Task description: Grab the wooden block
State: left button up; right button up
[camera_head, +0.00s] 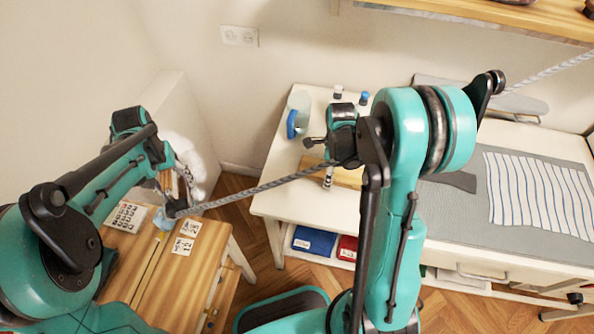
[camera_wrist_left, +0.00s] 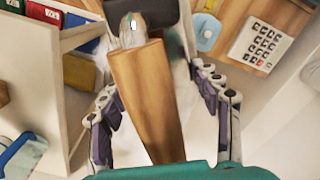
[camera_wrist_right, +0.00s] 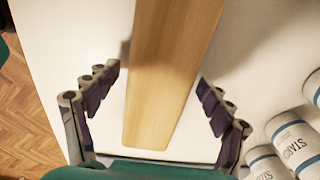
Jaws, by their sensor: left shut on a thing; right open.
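The wooden block (camera_head: 349,176) lies on the white table (camera_head: 268,197), below my right gripper (camera_head: 328,172). In the right wrist view the block (camera_wrist_right: 167,75) runs lengthwise between the spread fingers of my right gripper (camera_wrist_right: 158,78). A gap shows on each side, and the gripper is open. My left gripper (camera_wrist_left: 155,72) is shut on a wooden handle (camera_wrist_left: 148,95) of what looks like an iron. In the head view my left gripper (camera_head: 176,188) is over the small wooden table (camera_head: 205,255), with a white cloud behind it. The far end of the held thing is partly hidden.
Starch cans (camera_wrist_right: 293,143) stand close to the right of the right gripper. A grey braided hose (camera_head: 262,187) crosses between my arms. Striped cloth (camera_head: 540,195) lies on the grey mat at right. Cards (camera_head: 186,238) lie on the wooden table. Folded cloths (camera_head: 314,241) sit on the lower shelf.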

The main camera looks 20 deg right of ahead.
jog(key=shift+c, duration=0.4)
jog(key=c, duration=1.6)
